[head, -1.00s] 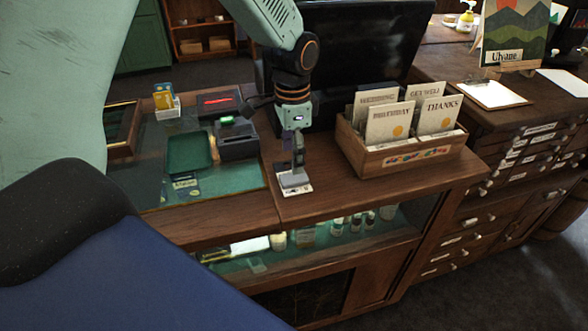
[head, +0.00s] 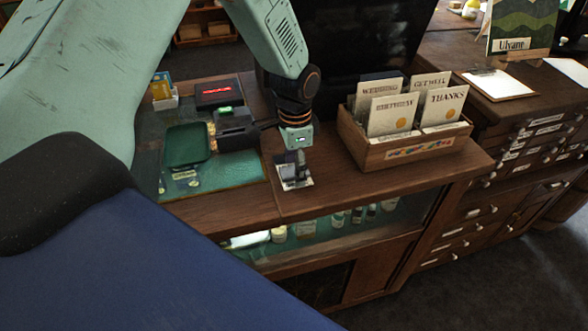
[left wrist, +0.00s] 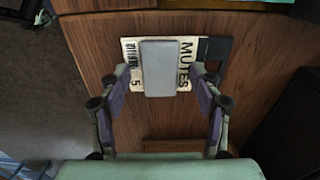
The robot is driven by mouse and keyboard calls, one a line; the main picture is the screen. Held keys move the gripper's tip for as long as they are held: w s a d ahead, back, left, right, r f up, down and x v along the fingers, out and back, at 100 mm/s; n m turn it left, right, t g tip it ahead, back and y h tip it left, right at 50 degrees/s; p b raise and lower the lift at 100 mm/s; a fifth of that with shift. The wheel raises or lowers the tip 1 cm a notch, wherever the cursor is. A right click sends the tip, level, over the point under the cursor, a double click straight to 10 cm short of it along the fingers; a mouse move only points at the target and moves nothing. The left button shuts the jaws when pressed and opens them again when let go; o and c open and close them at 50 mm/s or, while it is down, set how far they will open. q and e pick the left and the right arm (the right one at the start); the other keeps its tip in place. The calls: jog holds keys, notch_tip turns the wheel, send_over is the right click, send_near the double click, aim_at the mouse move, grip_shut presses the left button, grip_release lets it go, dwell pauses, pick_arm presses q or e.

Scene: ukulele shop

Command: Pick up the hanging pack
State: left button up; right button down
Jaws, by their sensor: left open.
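The hanging pack (head: 306,183) lies flat on the wooden counter near its front edge, largely hidden by my left gripper (head: 293,170) in the head view. In the left wrist view the pack (left wrist: 185,82) is a pale card printed "MUTES" and "5", with a grey rounded block on its middle and a dark patch at its right end. My left gripper (left wrist: 159,88) is open above it, one finger at each side of the grey block. Contact with the pack cannot be told. My right gripper is not in view.
A wooden box of greeting cards (head: 398,156) stands to the right, with a dark monitor (head: 362,45) behind. A green tray (head: 187,145) and a black card device (head: 235,128) are to the left. The counter's front edge is close.

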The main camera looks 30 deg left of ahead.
pick_arm(q)
jog(key=shift+s, duration=0.15)
jog(key=shift+a, duration=0.1)
jog(key=shift+c, duration=0.8)
jog(key=c, duration=0.9)
jog(key=shift+r, duration=0.1)
jog(key=shift+r, duration=0.25)
notch_tip(320, 180, up, 9)
jog(key=shift+r, duration=0.15)
